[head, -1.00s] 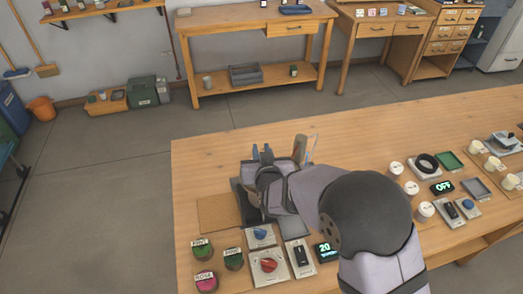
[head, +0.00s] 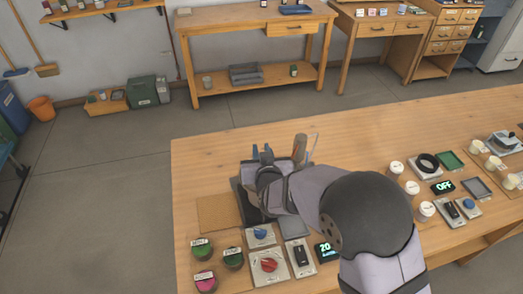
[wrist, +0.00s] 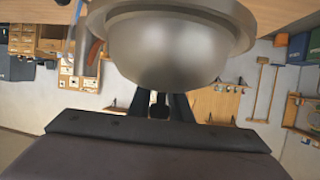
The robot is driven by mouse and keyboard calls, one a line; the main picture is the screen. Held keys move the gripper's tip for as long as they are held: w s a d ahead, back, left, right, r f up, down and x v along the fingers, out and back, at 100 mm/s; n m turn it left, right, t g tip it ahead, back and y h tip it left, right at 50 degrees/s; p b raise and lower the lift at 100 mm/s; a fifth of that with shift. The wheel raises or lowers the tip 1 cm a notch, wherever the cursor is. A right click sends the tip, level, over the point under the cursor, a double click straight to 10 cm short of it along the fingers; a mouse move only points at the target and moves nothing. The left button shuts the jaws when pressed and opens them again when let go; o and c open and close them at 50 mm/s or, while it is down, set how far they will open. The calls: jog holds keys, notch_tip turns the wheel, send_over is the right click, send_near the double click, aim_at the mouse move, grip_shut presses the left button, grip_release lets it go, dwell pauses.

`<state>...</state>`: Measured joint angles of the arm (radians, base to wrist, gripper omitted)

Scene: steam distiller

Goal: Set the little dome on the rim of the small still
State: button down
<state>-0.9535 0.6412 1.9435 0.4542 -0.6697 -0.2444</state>
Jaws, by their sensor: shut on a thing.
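The little dome (wrist: 165,50) is a smooth grey metal bowl shape that fills the upper middle of the wrist view. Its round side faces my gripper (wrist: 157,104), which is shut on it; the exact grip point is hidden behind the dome. A wide metal rim (wrist: 242,22) curves around the dome at the top of that view; I cannot tell whether dome and rim touch. In the head view my arm covers the dome and most of the small still. A brownish upright cylinder (head: 300,149) beside a clear pane shows just behind my wrist.
A cork mat (head: 214,214) lies left of my wrist. In front are pots labelled with plant names (head: 204,249), a red-knob panel (head: 269,266), a blue-knob panel (head: 260,236) and a display reading 20 (head: 326,252). White cups (head: 412,188) and trays stand at right. The table's far left is clear.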

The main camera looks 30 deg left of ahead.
jog(key=shift+r, duration=0.1)
jog(key=c, duration=1.5)
grip_release()
jog(key=shift+c, duration=0.2)
jog(key=shift+b+v, duration=0.95)
jog(key=shift+v, duration=2.75)
